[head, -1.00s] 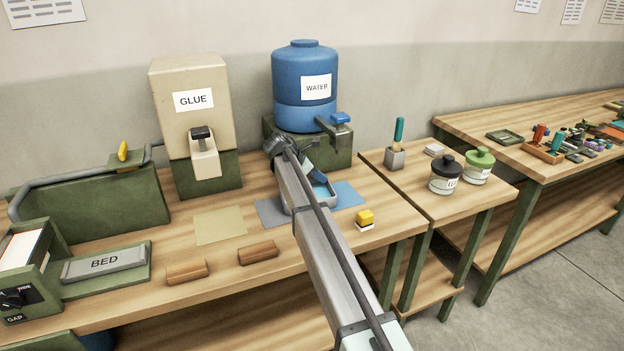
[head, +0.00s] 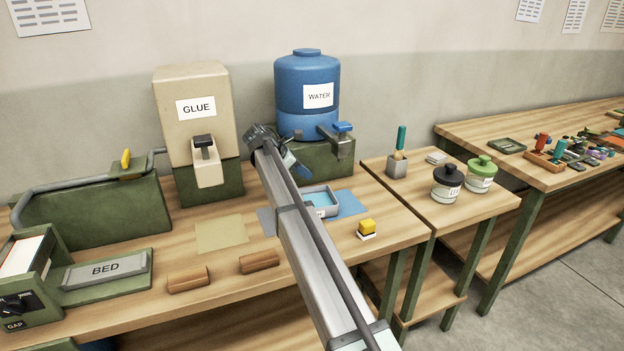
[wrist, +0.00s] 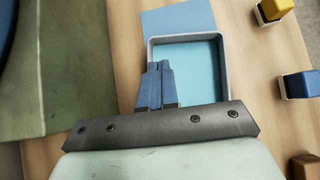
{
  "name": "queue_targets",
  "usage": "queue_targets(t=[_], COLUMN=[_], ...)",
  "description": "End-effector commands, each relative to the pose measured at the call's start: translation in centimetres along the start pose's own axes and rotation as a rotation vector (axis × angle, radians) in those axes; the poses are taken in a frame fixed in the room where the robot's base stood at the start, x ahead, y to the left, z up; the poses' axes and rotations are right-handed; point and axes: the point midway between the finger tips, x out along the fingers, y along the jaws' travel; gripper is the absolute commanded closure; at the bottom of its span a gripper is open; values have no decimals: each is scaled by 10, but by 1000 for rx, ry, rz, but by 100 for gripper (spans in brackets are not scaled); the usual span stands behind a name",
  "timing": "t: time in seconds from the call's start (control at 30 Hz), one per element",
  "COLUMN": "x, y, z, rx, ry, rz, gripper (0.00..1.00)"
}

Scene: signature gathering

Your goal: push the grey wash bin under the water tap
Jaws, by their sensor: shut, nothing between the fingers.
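The grey wash bin (head: 327,211), with light blue inside, sits on the bench in front of the tap, partly over the blue mat; its left part is hidden behind my arm in the head view. In the wrist view the bin (wrist: 224,65) lies ahead and right of the fingers. My gripper (head: 294,164) has blue fingers, shut and empty. In the wrist view its fingertips (wrist: 158,66) overlap the bin's left wall; I cannot tell if they touch.
A yellow-topped block (head: 366,228) is near the front edge. The glue dispenser (head: 196,115) stands left; wooden blocks (head: 259,262) lie in front.

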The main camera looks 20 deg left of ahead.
Motion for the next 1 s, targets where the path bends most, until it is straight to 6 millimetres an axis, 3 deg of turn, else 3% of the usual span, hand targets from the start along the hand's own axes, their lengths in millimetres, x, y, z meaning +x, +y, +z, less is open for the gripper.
queue_targets(t=[0.23,0.6,0.77,1.0], x=[-17,-43,-29,12], y=[-9,-69,-69,-70], z=[-5,-35,-36,-36], rx=[2,34,36,35], ry=[0,0,0,-1], rz=[-3,-35,-37,-37], gripper=[100,100,100,100])
